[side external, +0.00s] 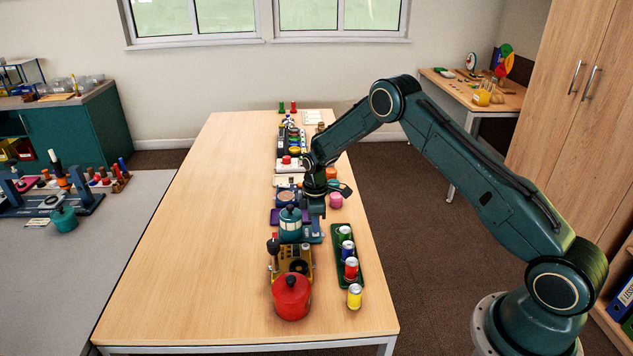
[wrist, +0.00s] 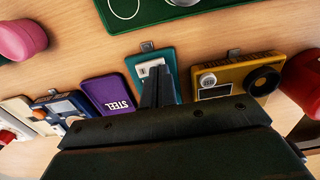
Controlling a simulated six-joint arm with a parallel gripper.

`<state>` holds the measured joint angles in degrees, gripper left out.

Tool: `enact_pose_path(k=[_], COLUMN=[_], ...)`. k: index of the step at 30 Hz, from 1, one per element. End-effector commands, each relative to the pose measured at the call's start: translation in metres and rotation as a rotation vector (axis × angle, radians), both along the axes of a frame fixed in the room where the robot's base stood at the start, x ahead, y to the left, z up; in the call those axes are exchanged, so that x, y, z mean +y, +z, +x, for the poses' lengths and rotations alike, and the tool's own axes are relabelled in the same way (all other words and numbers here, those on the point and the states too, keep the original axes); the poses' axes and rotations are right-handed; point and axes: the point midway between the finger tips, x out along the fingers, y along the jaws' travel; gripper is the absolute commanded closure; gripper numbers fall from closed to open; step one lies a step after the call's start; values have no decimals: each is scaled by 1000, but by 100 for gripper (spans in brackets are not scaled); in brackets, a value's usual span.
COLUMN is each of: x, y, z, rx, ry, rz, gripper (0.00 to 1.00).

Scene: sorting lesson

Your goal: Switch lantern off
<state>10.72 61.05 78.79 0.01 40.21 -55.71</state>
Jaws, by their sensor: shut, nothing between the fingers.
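The lantern (side external: 290,223), teal with a pale band, stands upright on the table at the right-hand row of objects. A teal base plate (side external: 313,238) reaches out beside it, under my gripper (side external: 316,214). In the wrist view the teal plate (wrist: 172,58) carries a small white switch piece (wrist: 147,68). My gripper (wrist: 157,72) is shut and empty, with its fingertips over this switch area and partly covering it. I cannot tell whether they touch it. The lantern body is hidden behind my gripper in the wrist view, and I cannot tell whether it is lit.
A yellow device (side external: 291,262) and a red pot (side external: 291,298) stand nearer the camera. A green tray (side external: 338,262) with several cans lies to the right. A purple STEEL mat (wrist: 104,96) lies beside the teal plate. The table's left side (side external: 210,240) is clear.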

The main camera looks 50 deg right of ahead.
Motion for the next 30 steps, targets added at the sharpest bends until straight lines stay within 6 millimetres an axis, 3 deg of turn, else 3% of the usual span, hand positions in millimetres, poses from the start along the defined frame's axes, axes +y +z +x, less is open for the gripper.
enact_pose_path(k=[30], x=[0], y=[57], z=[0], rx=[-1], ry=[0], rz=[0], gripper=[100])
